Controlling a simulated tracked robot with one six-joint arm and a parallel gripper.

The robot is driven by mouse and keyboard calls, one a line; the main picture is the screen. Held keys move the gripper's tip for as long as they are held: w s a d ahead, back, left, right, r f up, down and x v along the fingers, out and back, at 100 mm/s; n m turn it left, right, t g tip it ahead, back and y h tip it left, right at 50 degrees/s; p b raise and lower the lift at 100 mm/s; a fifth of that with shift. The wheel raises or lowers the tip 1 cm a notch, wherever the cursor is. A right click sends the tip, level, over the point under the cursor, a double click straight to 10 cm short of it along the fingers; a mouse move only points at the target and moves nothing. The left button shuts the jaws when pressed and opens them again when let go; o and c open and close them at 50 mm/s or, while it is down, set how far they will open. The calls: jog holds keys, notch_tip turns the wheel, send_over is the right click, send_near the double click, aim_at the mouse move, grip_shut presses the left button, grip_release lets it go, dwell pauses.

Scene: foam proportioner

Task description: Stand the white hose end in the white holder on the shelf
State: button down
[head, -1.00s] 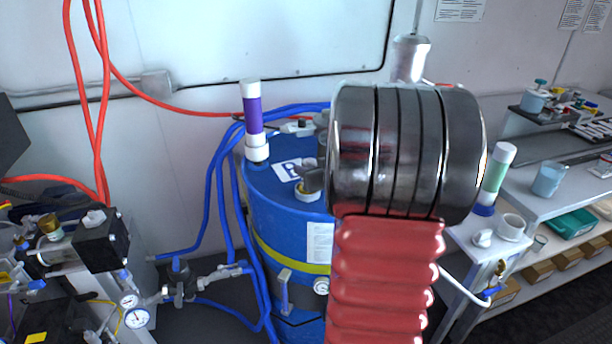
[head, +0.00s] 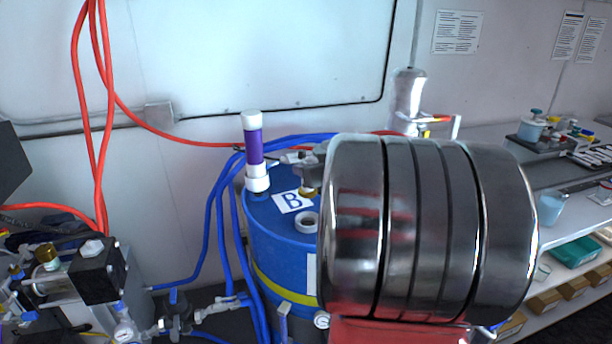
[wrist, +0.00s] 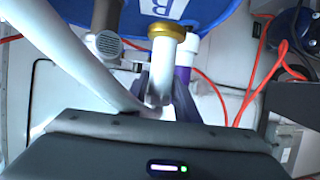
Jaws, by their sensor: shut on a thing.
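In the wrist view, my gripper (wrist: 163,98) is shut on the white hose end (wrist: 167,62), a short white tube with a brass collar at its far tip. The white hose (wrist: 72,55) curves down from the upper left towards the jaws. In the head view, a small brass ring (head: 308,191) that looks like the same collar shows above the blue drum, beside my arm. Most of my gripper is hidden there behind my large metal arm joint. The white holder and its shelf cannot be made out; my arm covers that area.
The blue drum (head: 275,262) stands close by, with a purple-and-white tube (head: 252,150) upright on it and a white-rimmed opening (head: 307,222). Blue hoses (head: 215,215) run at its left. Black-and-grey equipment (head: 100,272) is at left. Shelving with a pale blue cup (head: 550,207) is at right.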

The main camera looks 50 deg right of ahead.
dwell(0.5)
jog(key=w+a+f+n+y, duration=0.1)
jog(key=w+a+f, duration=0.1)
jog(key=w+a, duration=0.35)
jog(key=w+a+f+n+y, duration=0.1)
jog(key=w+a+f, duration=0.15)
jog(key=a, duration=0.65)
jog(key=w+a+f+n+y, duration=0.1)
jog(key=w+a+f, duration=0.1)
jog(key=w+a, duration=0.4)
jog(key=a+f, duration=0.5)
jog(key=a, duration=0.5)
jog(key=s+a+f+t+y, duration=0.1)
jog(key=a+f, duration=0.3)
jog(key=a, duration=0.7)
jog(key=shift+s+f+n, duration=0.2)
jog(key=shift+f+n, duration=0.2)
jog(key=shift+a, duration=0.15)
